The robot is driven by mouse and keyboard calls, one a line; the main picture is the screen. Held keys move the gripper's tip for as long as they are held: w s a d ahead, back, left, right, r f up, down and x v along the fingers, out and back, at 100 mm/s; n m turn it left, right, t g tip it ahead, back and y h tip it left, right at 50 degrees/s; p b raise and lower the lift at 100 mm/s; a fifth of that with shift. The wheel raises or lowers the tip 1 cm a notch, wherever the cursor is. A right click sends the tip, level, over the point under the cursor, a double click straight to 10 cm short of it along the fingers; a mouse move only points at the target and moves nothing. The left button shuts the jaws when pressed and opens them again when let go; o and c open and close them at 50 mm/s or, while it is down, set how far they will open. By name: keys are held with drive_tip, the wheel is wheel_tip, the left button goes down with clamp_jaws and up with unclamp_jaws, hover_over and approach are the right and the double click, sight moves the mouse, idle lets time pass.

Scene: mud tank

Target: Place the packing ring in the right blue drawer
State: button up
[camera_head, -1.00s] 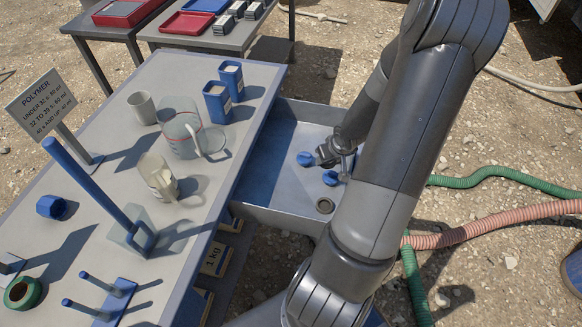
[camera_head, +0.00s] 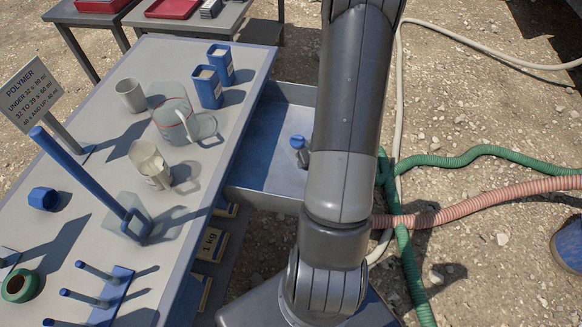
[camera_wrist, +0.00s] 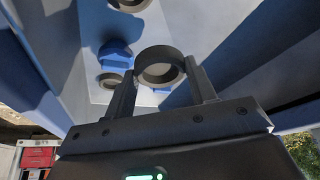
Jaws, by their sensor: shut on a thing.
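In the wrist view my gripper (camera_wrist: 161,86) is shut on a dark grey packing ring (camera_wrist: 158,49), which sits between its two fingers. The ring is over the pale floor of an open drawer (camera_wrist: 190,25) with blue sides. In the head view the open drawer (camera_head: 262,170) sticks out from the right side of the table. My arm covers its right part, and the gripper and held ring are hidden there.
Another ring (camera_wrist: 110,82) and a blue fitting (camera_wrist: 115,56) lie in the drawer. A blue-topped item (camera_head: 298,143) shows beside my arm. The table (camera_head: 100,165) holds a jug (camera_head: 170,118), cups and blue containers. Green (camera_head: 460,158) and pink hoses (camera_head: 480,200) lie on the ground at right.

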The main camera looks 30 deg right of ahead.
sight(290, 171)
drive_tip(key=w+a+f, duration=0.2)
drive_tip(key=w, duration=0.1)
drive_tip(key=w+a+f, duration=0.2)
drive_tip(key=shift+w, duration=0.15)
drive_tip(key=shift+d+f, duration=0.1)
drive_tip(key=shift+f, duration=1.85)
drive_tip(key=o, duration=0.9)
drive_tip(key=shift+f, duration=0.1)
drive_tip(key=shift+o, duration=0.2)
